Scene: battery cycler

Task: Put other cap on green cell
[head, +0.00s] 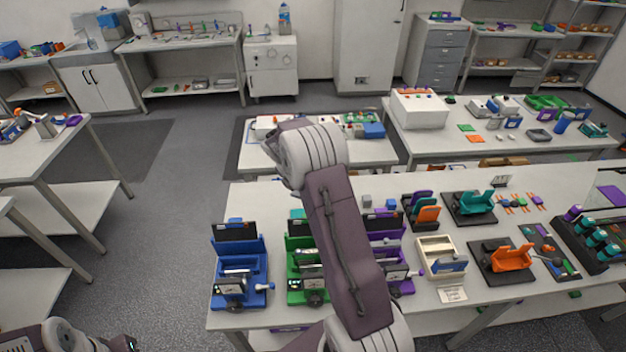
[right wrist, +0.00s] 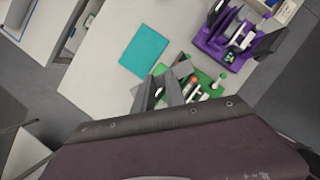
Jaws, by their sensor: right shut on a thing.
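The green cell fixture (head: 299,262) stands on the near table between the blue and purple ones, partly hidden behind my right arm in the head view. In the right wrist view the green fixture (right wrist: 204,84) lies just beyond my right gripper (right wrist: 172,84). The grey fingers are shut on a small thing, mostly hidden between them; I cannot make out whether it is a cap. An orange bit (right wrist: 187,62) shows beside the fingertips. The cell itself is not clear. Part of my left arm shows at the lower left of the head view, its fingers out of frame.
A blue fixture (head: 240,265) stands left of the green one, a purple fixture (right wrist: 235,42) on its other side. A cream box (head: 437,250) and an orange device (head: 510,258) stand further right.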

